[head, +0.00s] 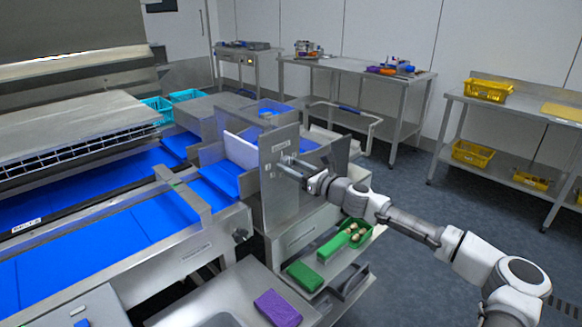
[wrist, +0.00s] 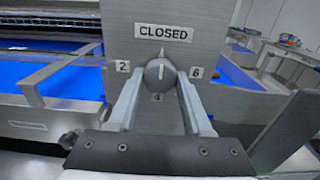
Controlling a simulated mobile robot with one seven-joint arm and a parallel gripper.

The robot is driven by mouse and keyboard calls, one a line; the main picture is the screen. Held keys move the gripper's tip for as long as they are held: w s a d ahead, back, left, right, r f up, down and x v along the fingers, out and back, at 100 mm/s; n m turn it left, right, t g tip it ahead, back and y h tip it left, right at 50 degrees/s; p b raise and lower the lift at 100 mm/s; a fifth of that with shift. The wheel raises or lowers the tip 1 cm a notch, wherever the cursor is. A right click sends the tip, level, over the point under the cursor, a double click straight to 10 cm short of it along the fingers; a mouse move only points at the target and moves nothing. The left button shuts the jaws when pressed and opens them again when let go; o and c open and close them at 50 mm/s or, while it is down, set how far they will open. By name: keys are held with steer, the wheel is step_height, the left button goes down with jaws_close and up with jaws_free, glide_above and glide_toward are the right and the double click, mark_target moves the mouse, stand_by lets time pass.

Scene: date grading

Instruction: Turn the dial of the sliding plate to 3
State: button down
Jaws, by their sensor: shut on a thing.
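The sliding plate (wrist: 205,25) is an upright grey metal sheet with a round grey dial (wrist: 160,72) on its face. In the wrist view a CLOSED label is above the dial, 2 at left, 6 at right and 4 below. No 3 label shows. The dial's white mark points straight up towards CLOSED. My gripper (wrist: 160,78) has one finger on each side of the dial and is shut on it. In the head view the plate (head: 282,208) stands at the belt's end, and my gripper (head: 297,168) reaches it from the right; the dial is too small to read there.
Blue belts (head: 110,240) run left of the plate. Steel tables (head: 425,78) stand behind. The floor at right is clear.

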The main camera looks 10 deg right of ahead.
steer(key=shift+f, duration=0.1)
steer(key=n+b, duration=0.2)
steer(key=n, duration=0.1)
steer(key=shift+f+b, duration=0.1)
steer(key=shift+b, duration=0.2)
steer(key=n+b, duration=0.5)
steer(key=n, duration=0.2)
steer(key=shift+d+b, duration=0.1)
steer(key=shift+b, duration=0.2)
steer(key=n+b, duration=0.3)
steer(key=shift+n, duration=0.4)
steer(key=n+b, duration=0.5)
steer(key=n, duration=0.2)
steer(key=shift+b, duration=0.35)
steer(key=n+b, duration=0.1)
steer(key=n, duration=0.1)
steer(key=n+b, duration=0.1)
steer(key=n, duration=0.1)
steer(key=n+b, duration=0.1)
steer(key=shift+r+n+b, duration=0.3)
steer(key=shift+n, duration=0.1)
